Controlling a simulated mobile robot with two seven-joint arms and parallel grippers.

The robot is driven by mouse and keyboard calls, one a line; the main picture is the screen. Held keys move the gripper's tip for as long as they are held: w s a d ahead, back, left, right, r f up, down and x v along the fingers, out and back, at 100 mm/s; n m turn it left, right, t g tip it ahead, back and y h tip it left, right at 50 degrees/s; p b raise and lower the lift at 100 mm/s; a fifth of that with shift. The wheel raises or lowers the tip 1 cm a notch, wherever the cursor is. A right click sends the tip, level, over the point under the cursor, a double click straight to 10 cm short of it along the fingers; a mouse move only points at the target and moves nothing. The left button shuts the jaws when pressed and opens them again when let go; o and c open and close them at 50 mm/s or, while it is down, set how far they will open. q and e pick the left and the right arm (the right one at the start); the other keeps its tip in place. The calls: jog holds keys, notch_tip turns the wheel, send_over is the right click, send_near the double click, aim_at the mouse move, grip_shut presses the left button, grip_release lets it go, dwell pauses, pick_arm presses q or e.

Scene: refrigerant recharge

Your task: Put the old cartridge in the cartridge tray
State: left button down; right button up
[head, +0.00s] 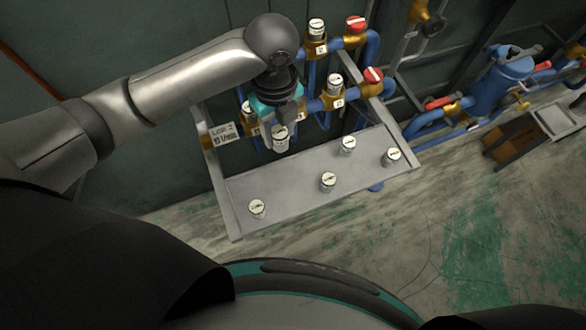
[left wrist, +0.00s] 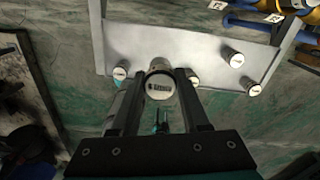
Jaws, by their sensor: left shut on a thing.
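My left gripper (head: 277,118) is shut on a silver cartridge (head: 280,138) with a white, marked top. In the head view it is over the back left part of a grey metal tray (head: 285,196). In the left wrist view the held cartridge (left wrist: 160,84) is between the two fingers, its labelled end facing the camera. The tray (left wrist: 160,45) lies beyond it. Its height above the tray is hard to tell. The gripper hides part of the pipework behind.
Several similar cartridges stand on the tray, one at the front left (head: 257,208) and one at the right (head: 394,155). Blue pipes with brass fittings and red valve handles (head: 372,75) run behind it. The tray's left middle is bare.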

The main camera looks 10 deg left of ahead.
aim_at(280, 140)
pick_arm(q)
notch_tip(280, 140, down, 12)
jog(key=shift+r+b, duration=0.2)
jog(key=shift+b, duration=0.75)
jog(key=shift+f+b, duration=0.4)
jog(key=shift+f, duration=1.5)
jog(key=shift+f, duration=0.15)
jog(key=shift+c, duration=2)
grip_release()
notch_tip(280, 140, up, 12)
jog(key=shift+r+p, duration=0.2)
jog(key=shift+p, duration=1.05)
